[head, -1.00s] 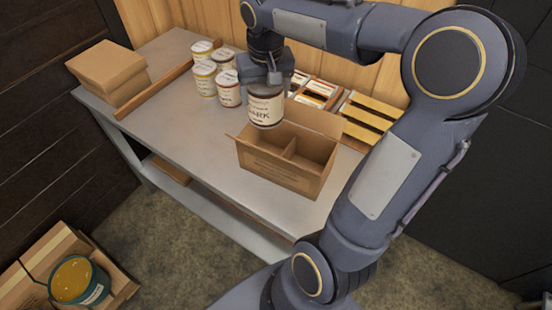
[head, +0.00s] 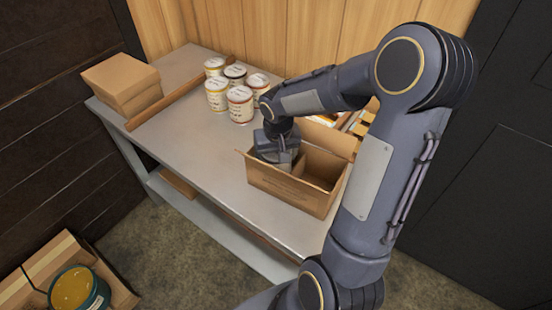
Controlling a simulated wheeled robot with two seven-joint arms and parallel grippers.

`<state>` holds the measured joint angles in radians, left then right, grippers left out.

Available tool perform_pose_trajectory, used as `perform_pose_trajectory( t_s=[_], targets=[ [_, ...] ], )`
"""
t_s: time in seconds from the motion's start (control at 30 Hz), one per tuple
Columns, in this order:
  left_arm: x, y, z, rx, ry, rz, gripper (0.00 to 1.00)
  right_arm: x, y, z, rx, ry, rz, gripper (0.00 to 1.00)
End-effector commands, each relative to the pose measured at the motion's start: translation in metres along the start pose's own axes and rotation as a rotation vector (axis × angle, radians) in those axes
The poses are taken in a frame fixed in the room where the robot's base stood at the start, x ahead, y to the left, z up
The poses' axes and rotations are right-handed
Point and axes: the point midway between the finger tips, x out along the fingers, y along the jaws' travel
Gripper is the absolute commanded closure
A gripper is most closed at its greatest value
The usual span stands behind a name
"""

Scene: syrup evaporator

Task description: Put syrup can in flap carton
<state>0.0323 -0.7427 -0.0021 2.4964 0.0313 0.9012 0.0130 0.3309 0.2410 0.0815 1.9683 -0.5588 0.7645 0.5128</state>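The flap carton (head: 290,190) stands open on the grey table's right part, with a divider making two compartments. My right gripper (head: 280,155) points down into its left compartment. The fingertips are hidden by the carton walls, and I cannot see whether they are open or shut. The syrup can that this gripper carried earlier, labelled DARK, is hidden now, down in the left compartment or behind the gripper. The right compartment (head: 322,168) looks empty. My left gripper is not in view.
Several other syrup cans (head: 240,104) stand on the table (head: 190,150) behind and left of the carton. A wooden strip (head: 180,92) separates them from stacked closed cartons (head: 122,82). Boxes partly hidden by my arm lie behind the carton. A bucket (head: 78,290) is on the lower left.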

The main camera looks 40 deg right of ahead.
Motion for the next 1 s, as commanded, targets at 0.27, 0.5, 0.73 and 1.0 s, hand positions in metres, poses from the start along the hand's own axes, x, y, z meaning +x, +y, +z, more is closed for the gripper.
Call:
perform_pose_trajectory(
  t_s=[0.27, 0.5, 0.73, 1.0],
  targets=[
    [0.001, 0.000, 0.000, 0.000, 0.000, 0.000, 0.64, 0.013, 0.000, 0.001, 0.000, 0.005, -0.002, 0.74],
    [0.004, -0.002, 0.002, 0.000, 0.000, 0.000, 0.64, 0.016, 0.000, 0.002, -0.001, 0.004, -0.001, 0.74],
    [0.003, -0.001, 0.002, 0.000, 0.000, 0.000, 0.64, 0.016, 0.000, 0.002, -0.001, 0.001, -0.001, 0.16],
    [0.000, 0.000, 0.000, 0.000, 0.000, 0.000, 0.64, 0.007, 0.000, 0.001, 0.000, 0.003, 0.000, 0.16]
  ],
)
